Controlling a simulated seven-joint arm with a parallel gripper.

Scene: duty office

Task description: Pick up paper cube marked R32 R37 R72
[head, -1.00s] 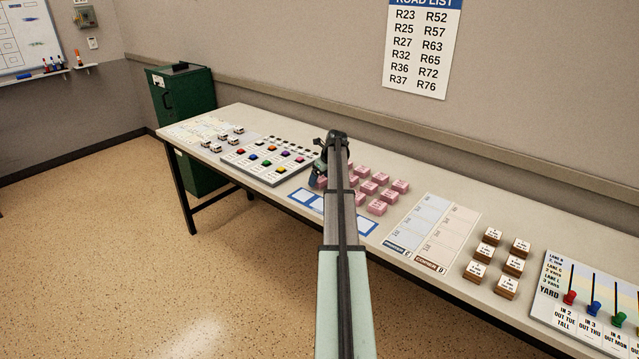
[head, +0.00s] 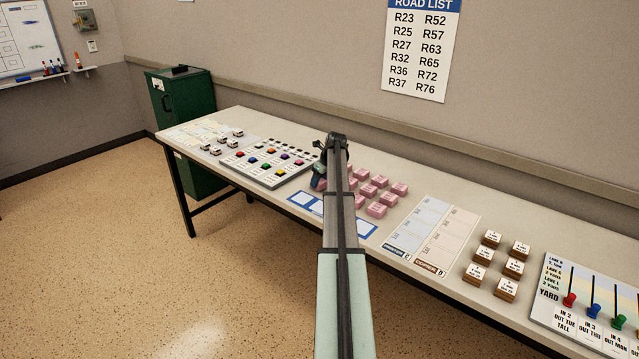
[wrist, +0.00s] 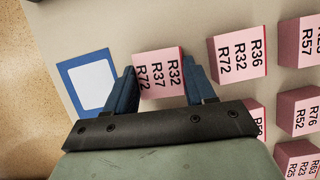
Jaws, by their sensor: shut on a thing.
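The pink paper cube marked R32 R37 R72 (wrist: 158,73) sits between the two blue fingers of my gripper (wrist: 163,86) in the wrist view. The gripper is shut on it, and its printed top faces the camera. In the head view my gripper (head: 318,178) is at the left end of the group of pink cubes, and my arm hides much of that spot. I cannot tell whether the held cube touches the table.
A similar cube marked R36 R32 R72 (wrist: 238,57) stands just right of the right finger. Several more pink cubes (head: 376,209) lie beyond. A blue-framed card strip (head: 367,228) lies along the table's front edge. Road sheets (head: 430,228) and wooden blocks (head: 479,274) are farther right.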

